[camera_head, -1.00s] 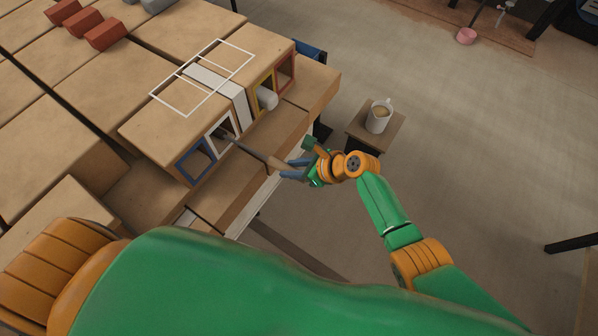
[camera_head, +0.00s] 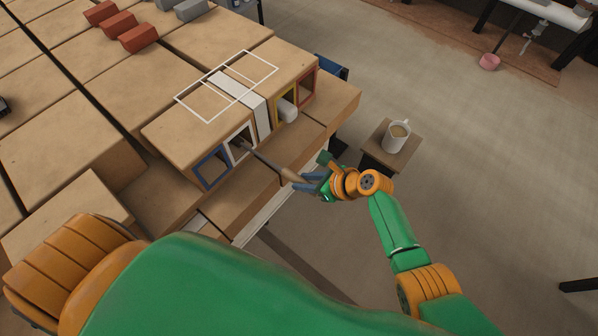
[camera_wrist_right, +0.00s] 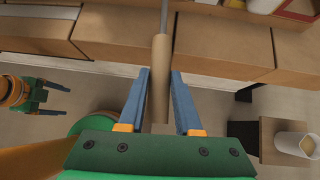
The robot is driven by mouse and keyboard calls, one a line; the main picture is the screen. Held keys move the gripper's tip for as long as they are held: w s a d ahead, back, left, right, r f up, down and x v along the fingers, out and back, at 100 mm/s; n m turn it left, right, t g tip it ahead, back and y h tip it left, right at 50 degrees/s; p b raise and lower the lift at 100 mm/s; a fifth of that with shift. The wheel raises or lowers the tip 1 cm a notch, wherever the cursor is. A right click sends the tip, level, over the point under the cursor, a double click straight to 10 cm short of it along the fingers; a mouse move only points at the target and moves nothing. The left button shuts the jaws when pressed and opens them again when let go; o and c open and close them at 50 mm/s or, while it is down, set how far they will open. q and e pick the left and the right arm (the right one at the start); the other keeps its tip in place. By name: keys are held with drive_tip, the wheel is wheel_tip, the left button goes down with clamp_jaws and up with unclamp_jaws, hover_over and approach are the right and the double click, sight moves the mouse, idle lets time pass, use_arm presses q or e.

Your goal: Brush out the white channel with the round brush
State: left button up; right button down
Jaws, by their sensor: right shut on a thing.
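The white channel (camera_head: 235,147) is a white-framed opening in the front of the brick block, beside a blue-framed one. My right gripper (camera_head: 308,184) is shut on the handle of the round brush (camera_head: 276,166), in front of the block. The brush's far end reaches into the white channel's opening; its bristles are hidden. In the right wrist view the tan handle (camera_wrist_right: 161,70) stands between the blue fingers (camera_wrist_right: 160,100), its metal shaft pointing away. My left gripper (camera_wrist_right: 58,98) shows small at the left of the right wrist view, its fingers apart and empty.
The blue-framed (camera_head: 211,169), yellow-framed (camera_head: 277,112) and red-framed (camera_head: 308,86) openings share the block's front. A white piece (camera_head: 288,110) sticks out at the yellow one. A mug (camera_head: 396,135) stands on a small stand (camera_head: 374,148) at the right.

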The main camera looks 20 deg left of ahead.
drive_tip(key=d+p, duration=0.1)
drive_tip(key=s+d+p, duration=0.1)
drive_tip(key=d, duration=0.1)
drive_tip(key=shift+d+r, duration=0.2)
drive_tip(key=d, duration=0.1)
drive_tip(key=s+d+p, duration=0.1)
drive_tip(key=shift+d+f, duration=0.15)
drive_tip(key=shift+d, duration=0.15)
